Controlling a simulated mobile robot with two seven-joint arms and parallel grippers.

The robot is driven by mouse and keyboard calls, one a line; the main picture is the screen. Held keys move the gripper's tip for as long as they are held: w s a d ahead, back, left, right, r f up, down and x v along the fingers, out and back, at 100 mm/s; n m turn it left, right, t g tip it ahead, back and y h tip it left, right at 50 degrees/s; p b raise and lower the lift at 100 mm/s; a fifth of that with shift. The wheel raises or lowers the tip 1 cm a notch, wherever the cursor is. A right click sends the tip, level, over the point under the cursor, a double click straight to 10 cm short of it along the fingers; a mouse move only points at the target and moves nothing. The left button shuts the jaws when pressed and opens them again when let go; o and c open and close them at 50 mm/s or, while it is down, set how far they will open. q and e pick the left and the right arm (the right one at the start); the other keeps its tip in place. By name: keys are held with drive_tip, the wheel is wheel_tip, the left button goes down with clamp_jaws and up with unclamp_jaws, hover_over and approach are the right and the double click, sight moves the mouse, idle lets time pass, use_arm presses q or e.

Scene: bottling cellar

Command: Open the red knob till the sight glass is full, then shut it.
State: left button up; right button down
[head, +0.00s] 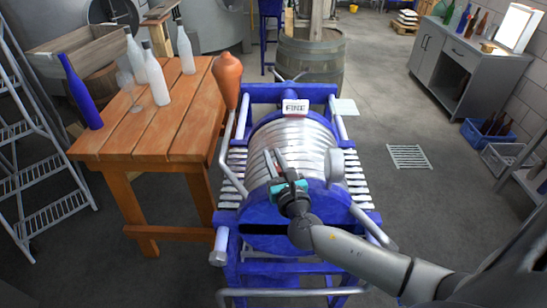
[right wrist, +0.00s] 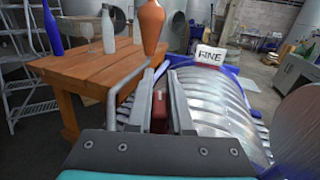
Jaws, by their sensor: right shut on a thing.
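The red knob (right wrist: 159,112) shows between the two fingers of my right gripper (right wrist: 163,100) in the right wrist view. The gripper is shut on it, and the fingers hide its sides. In the head view my right gripper (head: 275,162) is over the front of the ribbed metal drum (head: 298,138), and the knob is mostly hidden there. I cannot make out the sight glass or its level in either view. My left gripper is not in view.
The drum sits in a blue frame (head: 262,240) with a "FINE" sign (head: 295,106) behind it.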

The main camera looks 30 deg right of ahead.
drive_tip(key=shift+d+r+m+h+p, duration=0.1)
drive_tip(key=shift+m+h+p, duration=0.4)
drive_tip(key=shift+h, duration=0.2)
drive_tip(key=shift+d+m+g+h, duration=0.2)
drive_tip(key=shift+m+g+h, duration=0.55)
drive_tip(key=shift+h, duration=0.45)
drive_tip(key=shift+s, duration=0.1)
drive_tip(key=c, duration=0.8)
unclamp_jaws()
drive_tip(key=shift+s, duration=0.1)
drive_tip(key=b+v, duration=0.1)
drive_tip(key=v, duration=1.4)
